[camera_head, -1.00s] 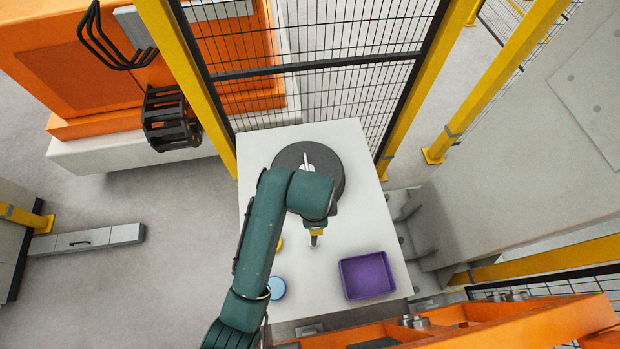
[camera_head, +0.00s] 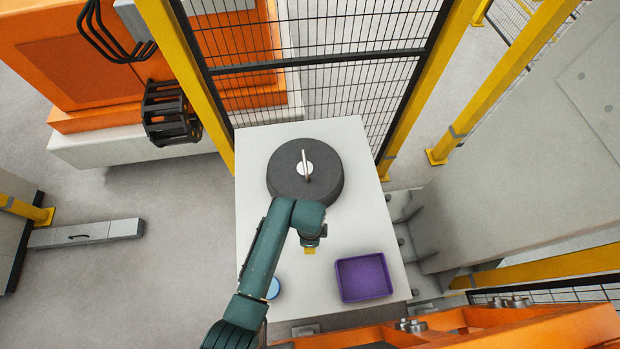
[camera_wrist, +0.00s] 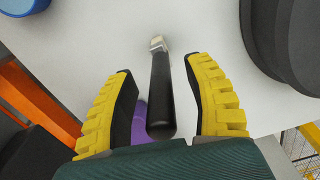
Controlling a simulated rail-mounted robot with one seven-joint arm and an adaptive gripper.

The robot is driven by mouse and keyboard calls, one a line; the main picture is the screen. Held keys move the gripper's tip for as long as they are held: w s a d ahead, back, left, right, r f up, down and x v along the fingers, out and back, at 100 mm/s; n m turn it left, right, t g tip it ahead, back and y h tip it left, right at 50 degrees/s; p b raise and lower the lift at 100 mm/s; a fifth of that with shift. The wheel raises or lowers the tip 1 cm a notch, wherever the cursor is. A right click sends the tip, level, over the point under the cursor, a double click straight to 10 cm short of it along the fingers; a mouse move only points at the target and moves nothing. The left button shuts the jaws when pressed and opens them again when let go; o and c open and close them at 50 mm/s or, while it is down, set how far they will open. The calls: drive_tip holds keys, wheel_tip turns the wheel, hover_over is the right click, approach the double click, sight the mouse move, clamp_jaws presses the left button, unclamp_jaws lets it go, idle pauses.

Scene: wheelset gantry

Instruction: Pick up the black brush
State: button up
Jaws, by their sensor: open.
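The black brush (camera_wrist: 160,95) lies on the pale table top in the wrist view. Its dark handle points toward me, and its metal collar and pale tip point away. My gripper (camera_wrist: 160,68) is open, with a yellow-and-black finger on each side of the handle and gaps on both sides. The handle's near end lies close to my gripper's palm. In the head view my gripper (camera_head: 309,250) is over the middle of the table, and I cannot make out the brush there.
A purple tray (camera_head: 364,278) stands to the right of my gripper. A large dark round disc (camera_head: 285,190) with a pale rod on it lies farther back. A blue round item (camera_head: 273,289) sits at the left edge. Mesh fencing (camera_head: 335,90) stands behind the table (camera_head: 355,145).

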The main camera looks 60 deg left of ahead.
drive_tip(key=shift+f, duration=0.5)
clamp_jaws()
